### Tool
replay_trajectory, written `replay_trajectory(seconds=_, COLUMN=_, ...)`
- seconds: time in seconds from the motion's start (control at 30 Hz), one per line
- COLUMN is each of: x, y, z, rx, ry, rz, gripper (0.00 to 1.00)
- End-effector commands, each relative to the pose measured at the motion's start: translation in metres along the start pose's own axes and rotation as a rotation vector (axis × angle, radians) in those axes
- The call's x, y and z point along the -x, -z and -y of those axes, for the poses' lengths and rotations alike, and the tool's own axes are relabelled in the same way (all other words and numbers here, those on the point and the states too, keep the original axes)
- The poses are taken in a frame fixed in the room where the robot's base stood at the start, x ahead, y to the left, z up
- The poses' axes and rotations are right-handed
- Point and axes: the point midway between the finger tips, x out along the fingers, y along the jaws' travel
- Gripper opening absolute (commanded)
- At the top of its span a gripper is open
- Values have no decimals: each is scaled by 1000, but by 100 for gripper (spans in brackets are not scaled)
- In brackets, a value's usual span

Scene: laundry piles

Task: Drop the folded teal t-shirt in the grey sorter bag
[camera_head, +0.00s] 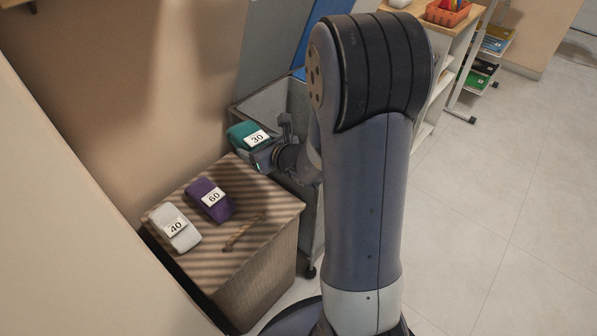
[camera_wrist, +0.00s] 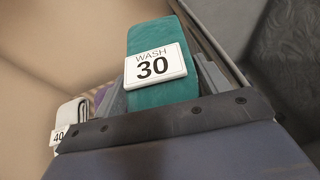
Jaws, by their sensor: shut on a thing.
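The folded teal t-shirt (camera_head: 240,130) carries a white tag marked 30. My gripper (camera_head: 266,148) is shut on it and holds it at the near left edge of the grey sorter bag (camera_head: 269,103). In the wrist view the teal t-shirt (camera_wrist: 165,92) lies between my fingers, its tag reading WASH 30. The grey bag (camera_wrist: 285,65) opens on the right of that view. My arm hides much of the bag in the head view.
A blue bag (camera_head: 321,22) stands behind the grey one. Open floor lies on the right.

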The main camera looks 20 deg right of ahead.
Motion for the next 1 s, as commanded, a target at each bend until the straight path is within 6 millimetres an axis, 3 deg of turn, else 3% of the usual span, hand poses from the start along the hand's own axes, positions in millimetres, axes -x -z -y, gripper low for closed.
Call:
replay_trajectory(seconds=0.27, x=9, y=-23, z=0, rx=0, ry=0, rz=1, gripper=44)
replay_trajectory(seconds=1.0, x=52, y=-127, z=0, rx=0, ry=0, rz=1, gripper=44)
